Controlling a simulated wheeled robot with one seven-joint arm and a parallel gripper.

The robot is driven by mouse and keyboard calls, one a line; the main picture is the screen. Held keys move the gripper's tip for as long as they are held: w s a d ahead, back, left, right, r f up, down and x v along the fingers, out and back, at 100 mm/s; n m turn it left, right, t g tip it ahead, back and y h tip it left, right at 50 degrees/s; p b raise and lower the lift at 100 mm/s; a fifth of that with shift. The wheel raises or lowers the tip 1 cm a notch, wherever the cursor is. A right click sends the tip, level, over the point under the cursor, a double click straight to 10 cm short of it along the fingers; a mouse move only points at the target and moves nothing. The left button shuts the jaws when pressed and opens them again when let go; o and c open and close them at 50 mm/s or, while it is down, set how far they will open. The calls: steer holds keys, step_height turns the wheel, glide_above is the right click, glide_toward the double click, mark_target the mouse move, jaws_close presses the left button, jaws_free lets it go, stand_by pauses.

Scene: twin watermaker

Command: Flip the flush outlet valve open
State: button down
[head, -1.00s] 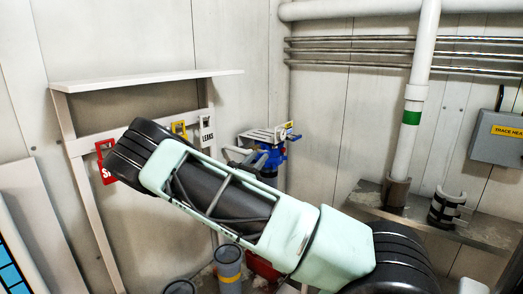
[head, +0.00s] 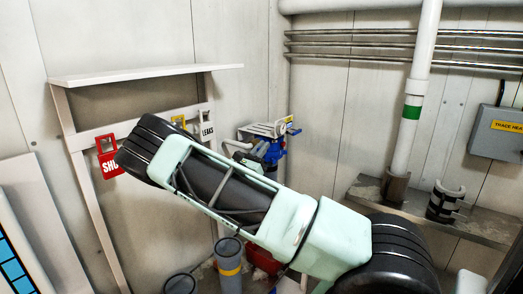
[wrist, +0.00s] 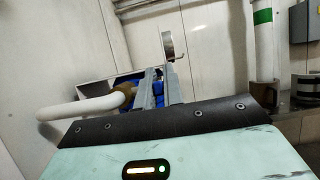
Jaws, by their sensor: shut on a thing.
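The flush outlet valve shows as a blue body (head: 271,152) near the room corner in the head view, behind my arm. In the wrist view its blue parts (wrist: 157,93) show around my fingers, with a brass-coloured fitting and a white pipe (wrist: 82,107) to the left. My gripper (wrist: 162,76) reaches toward it, its two grey fingers close together. A thin upright metal strip (wrist: 167,45), which looks like the valve's lever, stands at the fingertips. The gripper appears shut on it, though the contact is small and partly hidden. My arm hides part of the valve in the head view.
A white shelf frame (head: 145,75) with hanging tags, including a red one (head: 108,160), stands at the left. Grey pipe ends (head: 229,262) rise below my arm. A white pipe with a green band (head: 411,112) and a grey box (head: 498,134) are at the right.

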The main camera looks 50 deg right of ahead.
steer(key=shift+f+h+b, duration=0.4)
steer(key=shift+f+b, duration=0.1)
steer(key=shift+a+h+b, duration=0.1)
steer(key=shift+h+b, duration=0.5)
steer(key=shift+h, duration=0.1)
steer(key=shift+t, duration=0.3)
steer(key=c, duration=1.5)
jaws_free()
steer(key=shift+r, duration=0.1)
steer(key=b+v, duration=0.4)
steer(key=v, duration=1.3)
steer(key=shift+a+b, duration=0.2)
steer(key=shift+b, duration=0.15)
